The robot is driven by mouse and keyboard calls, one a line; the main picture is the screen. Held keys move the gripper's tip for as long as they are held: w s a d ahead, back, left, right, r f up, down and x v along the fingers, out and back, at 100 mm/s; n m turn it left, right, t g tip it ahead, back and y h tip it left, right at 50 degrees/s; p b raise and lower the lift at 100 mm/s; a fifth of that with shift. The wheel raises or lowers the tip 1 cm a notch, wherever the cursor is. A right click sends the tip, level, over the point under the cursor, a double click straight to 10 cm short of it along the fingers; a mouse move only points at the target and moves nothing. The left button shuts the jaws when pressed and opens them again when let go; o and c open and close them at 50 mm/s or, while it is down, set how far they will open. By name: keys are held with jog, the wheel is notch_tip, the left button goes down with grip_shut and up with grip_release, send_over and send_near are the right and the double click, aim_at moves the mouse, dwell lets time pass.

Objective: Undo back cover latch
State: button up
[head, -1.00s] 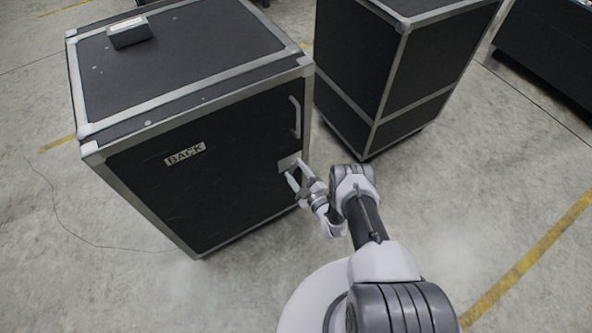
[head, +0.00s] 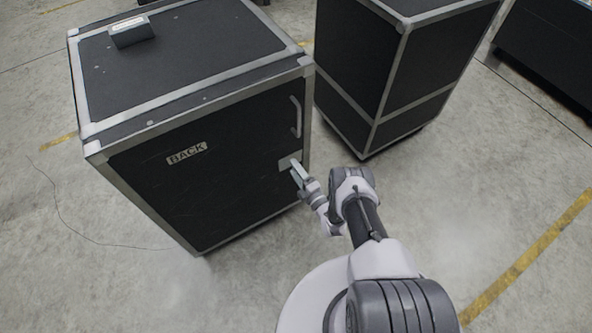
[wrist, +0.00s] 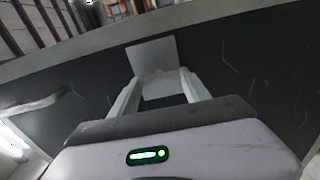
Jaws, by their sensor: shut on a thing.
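The black case with silver edges (head: 150,212) stands at the left in the head view, its "BACK" label (head: 187,153) on the cover facing me. The latch (head: 285,164), with a light grey plate, sits near the cover's right edge, below a handle. My gripper (head: 298,172) is at the latch and shut on it. In the wrist view the latch plate (wrist: 152,57) shows just beyond my gripper (wrist: 160,88), with a light piece between the two fingers. The fingers hide most of the gripped part.
The cover's handle (head: 296,116) is just above the latch and also shows in the wrist view (wrist: 35,104). A second black case (head: 350,75) stands close at the right. A small dark box (head: 131,32) lies on top of the first case. The floor in front is clear.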

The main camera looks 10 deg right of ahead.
dwell(0.4)
jog(key=o, duration=1.4)
jog(key=v, duration=1.7)
jog(key=shift+s, duration=0.2)
jog(key=shift+d, duration=0.1)
